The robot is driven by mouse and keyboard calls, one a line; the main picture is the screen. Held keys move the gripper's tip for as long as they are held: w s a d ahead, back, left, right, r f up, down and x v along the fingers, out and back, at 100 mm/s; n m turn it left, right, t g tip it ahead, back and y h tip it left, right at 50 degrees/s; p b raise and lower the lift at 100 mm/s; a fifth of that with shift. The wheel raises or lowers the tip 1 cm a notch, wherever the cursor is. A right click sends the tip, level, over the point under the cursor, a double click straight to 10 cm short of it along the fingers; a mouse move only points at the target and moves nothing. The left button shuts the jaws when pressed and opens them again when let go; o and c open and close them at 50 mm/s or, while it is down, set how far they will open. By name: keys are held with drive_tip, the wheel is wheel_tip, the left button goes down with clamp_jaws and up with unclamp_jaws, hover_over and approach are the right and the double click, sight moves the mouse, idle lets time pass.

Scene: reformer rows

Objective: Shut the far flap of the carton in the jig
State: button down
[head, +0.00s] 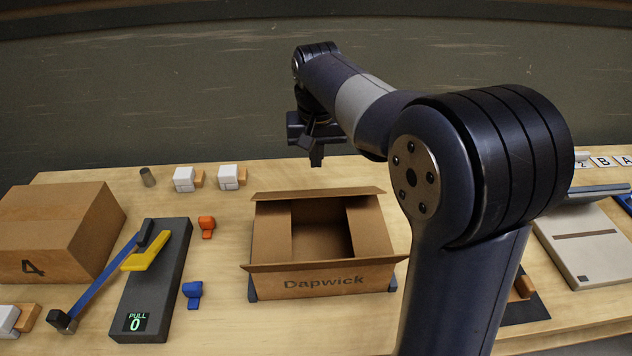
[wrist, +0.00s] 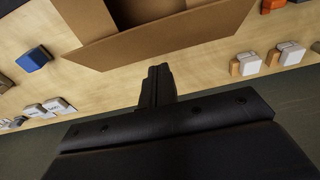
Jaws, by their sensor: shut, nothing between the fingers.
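The open brown carton (head: 325,283), marked "Dapwick", stands on the bench between dark corner pieces of the jig (head: 252,290). Its far flap (head: 318,194) is open and leans outward toward the back of the bench; it also shows large in the wrist view (wrist: 160,38). The near flap (head: 320,266) is open too. The side flaps appear folded inward, leaving a dark gap in the middle. My gripper (head: 316,163) is shut and empty, above the bench beyond the far flap. In the wrist view its fingers (wrist: 158,72) point toward that flap, apart from it.
Left of the carton are a pull gauge (head: 170,285) with a yellow lever, orange (head: 207,226) and blue (head: 192,292) blocks, and a closed box marked 4 (head: 50,240). White-and-tan blocks (head: 230,176) and a small cylinder (head: 147,177) stand near the back edge. My arm hides bench to the right.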

sight(317, 196)
drive_tip(key=shift+s+f, duration=0.35)
drive_tip(key=shift+f, duration=0.6)
drive_tip(key=shift+s+f, duration=0.35)
drive_tip(key=shift+f, duration=0.55)
drive_tip(key=shift+s+f, duration=0.35)
drive_tip(key=shift+f, duration=0.6)
drive_tip(key=shift+f, duration=0.1)
drive_tip(key=f+b, duration=0.1)
drive_tip(key=b, duration=0.1)
drive_tip(key=s+f+t+b, duration=0.1)
drive_tip(key=b, duration=0.2)
drive_tip(key=shift+s+t, duration=0.2)
drive_tip(key=shift+t, duration=0.1)
drive_tip(key=s+f+t+b, duration=0.1)
drive_tip(key=b, duration=0.2)
drive_tip(key=s+f+t+b, duration=0.1)
drive_tip(key=t+b, duration=0.1)
drive_tip(key=b, duration=0.2)
drive_tip(key=shift+s+f+b, duration=0.15)
drive_tip(key=shift+f+b, duration=0.15)
drive_tip(key=shift+f, duration=0.15)
